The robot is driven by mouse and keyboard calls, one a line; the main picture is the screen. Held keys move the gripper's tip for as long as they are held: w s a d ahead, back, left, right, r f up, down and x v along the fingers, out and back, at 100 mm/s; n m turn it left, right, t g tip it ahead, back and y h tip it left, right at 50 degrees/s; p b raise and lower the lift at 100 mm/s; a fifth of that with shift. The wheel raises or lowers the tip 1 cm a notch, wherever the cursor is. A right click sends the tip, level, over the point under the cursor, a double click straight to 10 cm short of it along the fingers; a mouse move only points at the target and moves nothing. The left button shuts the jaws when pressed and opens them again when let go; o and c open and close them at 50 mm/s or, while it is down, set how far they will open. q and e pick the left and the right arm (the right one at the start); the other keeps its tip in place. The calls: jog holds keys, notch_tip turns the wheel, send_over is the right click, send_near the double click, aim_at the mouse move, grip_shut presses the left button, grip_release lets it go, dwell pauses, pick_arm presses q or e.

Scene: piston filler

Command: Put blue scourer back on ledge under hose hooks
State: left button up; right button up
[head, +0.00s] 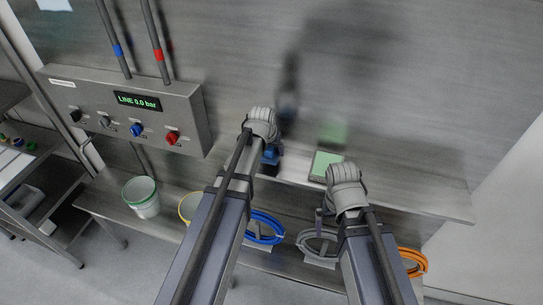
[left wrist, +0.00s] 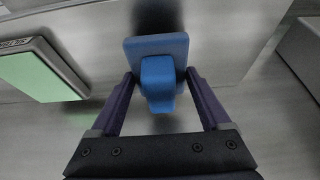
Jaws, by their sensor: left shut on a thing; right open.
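The blue scourer (head: 271,156) is a flat blue pad with a raised blue grip block, seen in the left wrist view (left wrist: 156,46). My left gripper (left wrist: 159,80) is shut on the grip block, one finger on each side. In the head view my left gripper (head: 268,148) is partly hidden behind its wrist, over the back of the long metal ledge (head: 420,199). Whether the scourer touches the metal is unclear. My right gripper (head: 345,188) is over the ledge's right half, open, its fingers mostly hidden by its wrist.
A green-faced panel (head: 325,164) lies on the ledge right of the scourer. Blue (head: 266,228), grey (head: 318,243) and orange (head: 413,262) hoses hang along the front. A control box (head: 130,110) is on the wall.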

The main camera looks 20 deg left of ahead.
aim_at(271, 155)
pick_arm(q)
notch_tip(271, 155, down, 3)
jog(key=shift+w+r+b, duration=0.1)
jog(key=shift+r+b, duration=0.1)
jog(key=shift+b, duration=0.7)
jog(key=shift+w, duration=0.1)
jog(key=shift+f, duration=0.15)
jog(key=shift+f+b, duration=0.25)
jog(key=shift+b, duration=0.15)
jog(key=o, duration=1)
jog(key=shift+r, duration=0.1)
